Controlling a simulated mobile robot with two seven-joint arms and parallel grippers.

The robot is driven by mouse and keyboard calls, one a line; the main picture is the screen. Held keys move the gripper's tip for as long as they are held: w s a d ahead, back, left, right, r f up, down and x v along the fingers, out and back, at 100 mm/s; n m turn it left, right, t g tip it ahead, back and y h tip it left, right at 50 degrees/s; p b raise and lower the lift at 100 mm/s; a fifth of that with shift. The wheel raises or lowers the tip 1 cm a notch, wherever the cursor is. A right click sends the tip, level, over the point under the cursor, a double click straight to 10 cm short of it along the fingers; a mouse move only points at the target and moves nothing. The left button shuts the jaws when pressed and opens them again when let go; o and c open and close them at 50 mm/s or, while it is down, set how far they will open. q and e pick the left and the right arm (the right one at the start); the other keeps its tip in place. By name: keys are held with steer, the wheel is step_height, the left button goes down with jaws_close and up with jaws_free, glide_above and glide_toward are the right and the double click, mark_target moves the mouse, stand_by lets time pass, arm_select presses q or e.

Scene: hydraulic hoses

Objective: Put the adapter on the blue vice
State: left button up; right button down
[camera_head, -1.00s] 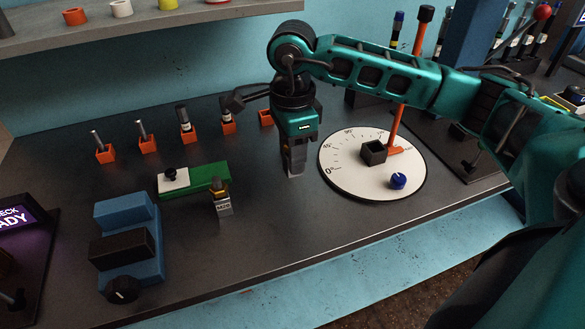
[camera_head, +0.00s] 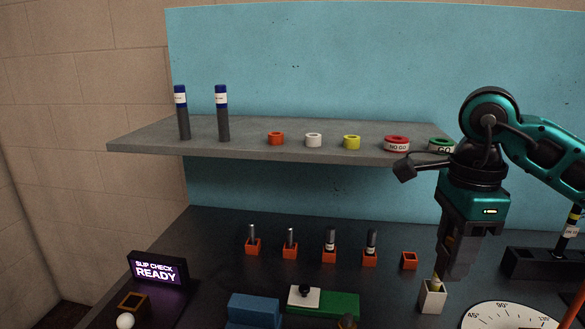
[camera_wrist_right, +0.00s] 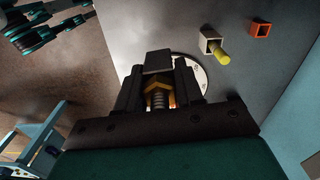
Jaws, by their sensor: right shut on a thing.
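My right gripper (camera_head: 457,272) points down above the bench, just right of a small white holder with a yellow peg. In the right wrist view its dark fingers (camera_wrist_right: 158,88) are shut on a brass threaded piece with a hexagonal collar (camera_wrist_right: 157,86), which looks like the adapter. In the head view the fingers hide this piece. The blue vice (camera_head: 253,309) is at the bottom edge of the head view, left of the gripper and cut off, so its jaws are mostly hidden.
The white holder (camera_head: 432,297) stands close to the gripper. A green block (camera_head: 340,303) lies beside the vice. Several orange holders (camera_head: 290,254) line the bench's back. A grey shelf (camera_head: 240,148) overhangs with rings and two blue-topped cylinders. The dial (camera_head: 510,317) is at bottom right.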

steer(key=a+f+n, duration=0.3)
steer(key=f+n, duration=0.3)
steer(key=n, duration=0.3)
steer(key=a+f+n, duration=0.3)
steer(key=f+n, duration=0.3)
steer(key=n, duration=0.4)
steer(key=shift+s+a+f+n, duration=0.25)
steer(key=shift+s+a+n, duration=0.05)
steer(key=shift+s+a, duration=0.1)
steer(key=shift+w+r, duration=0.1)
